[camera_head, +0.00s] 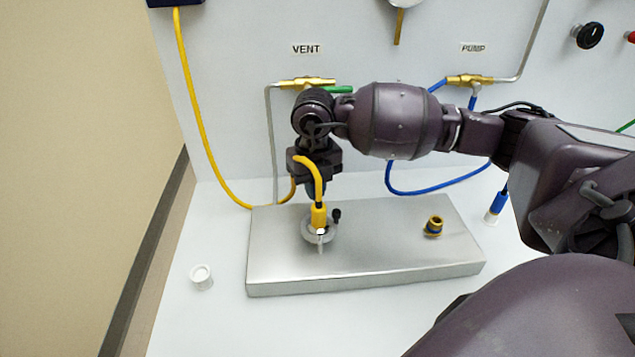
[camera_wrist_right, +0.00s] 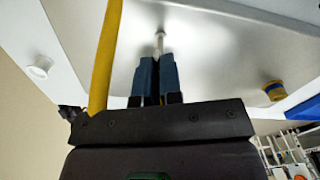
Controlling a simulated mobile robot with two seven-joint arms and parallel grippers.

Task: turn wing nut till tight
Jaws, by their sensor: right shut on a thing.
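My right gripper (camera_head: 318,192) points down from above at a clamp ring (camera_head: 306,234) on the steel block. A yellow hose end (camera_head: 319,215) sits at this clamp and partly covers the fingertips. A thin pale bolt (camera_head: 321,244) sticks out at the front of the clamp. In the right wrist view the two blue fingers (camera_wrist_right: 159,72) are close together, shut around the near end of the bolt (camera_wrist_right: 160,40). The wing nut is mostly hidden between them; I cannot tell its angle. My left gripper is not in view.
The steel block (camera_head: 380,255) also carries a brass and blue fitting (camera_head: 433,227) at its right. A white cap (camera_head: 201,277) lies on the bench to the left. Brass VENT (camera_head: 305,83) and PUMP (camera_head: 470,79) valves are on the wall. A yellow hose (camera_head: 200,120) hangs left.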

